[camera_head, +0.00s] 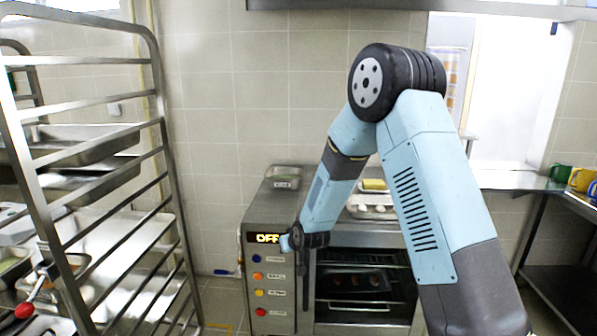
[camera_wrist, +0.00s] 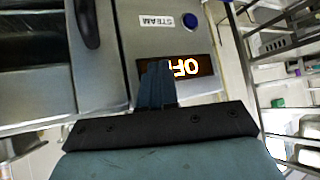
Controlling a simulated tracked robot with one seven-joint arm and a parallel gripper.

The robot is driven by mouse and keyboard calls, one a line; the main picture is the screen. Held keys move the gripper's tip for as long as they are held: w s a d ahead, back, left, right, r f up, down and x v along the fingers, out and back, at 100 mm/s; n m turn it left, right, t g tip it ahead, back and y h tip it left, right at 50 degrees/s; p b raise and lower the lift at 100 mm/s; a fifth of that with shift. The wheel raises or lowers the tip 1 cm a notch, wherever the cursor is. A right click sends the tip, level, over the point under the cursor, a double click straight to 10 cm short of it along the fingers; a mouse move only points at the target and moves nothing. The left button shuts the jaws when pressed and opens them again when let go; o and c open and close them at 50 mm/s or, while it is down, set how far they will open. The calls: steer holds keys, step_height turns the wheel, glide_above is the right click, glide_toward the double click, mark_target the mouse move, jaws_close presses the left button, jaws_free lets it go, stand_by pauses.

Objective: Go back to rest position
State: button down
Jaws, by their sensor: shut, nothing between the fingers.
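My gripper (camera_head: 287,243) is at the front of the oven (camera_head: 285,205), beside the lit display (camera_head: 266,238), which reads OFF. In the wrist view my gripper's fingers (camera_wrist: 157,82) are shut together with nothing between them, and they cover part of the display (camera_wrist: 190,67). I cannot tell whether the fingertips touch the panel. My arm reaches forward and down from a raised elbow. The oven's panel has blue (camera_head: 255,259), orange, yellow and red (camera_head: 261,311) buttons below the display. Dark trays (camera_head: 355,281) show inside the oven.
A metal rack (camera_head: 165,130) with trays stands close on the left. A steel tray (camera_head: 286,171) and a tray with yellow and pale items (camera_head: 374,184) lie on the oven top. Green and yellow mugs (camera_head: 581,179) stand on a table at right. A tiled wall is behind.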

steer(key=s+d+r+m+h, duration=0.1)
steer(key=s+d+r, duration=0.35)
steer(key=r, duration=0.35)
steer(key=s+d+r+g+h, duration=0.1)
steer(key=s+d+r, duration=0.3)
steer(key=d+r, duration=0.25)
steer(key=s+d+r+m+h, duration=0.1)
steer(key=s+d+r, duration=0.35)
steer(key=r, duration=0.35)
steer(key=s+d+r, duration=0.3)
steer(key=s+d, duration=0.1)
steer(key=s, duration=0.4)
steer(key=s+d+r+m+g+h, duration=0.1)
steer(key=s+d, duration=0.3)
steer(key=s, duration=0.5)
steer(key=s+d+r+m+g, duration=0.1)
steer(key=s+d+r, duration=0.2)
steer(key=s, duration=0.6)
steer(key=shift+d+r, duration=0.4)
steer(key=shift+r, duration=0.45)
steer(key=shift+s, duration=0.1)
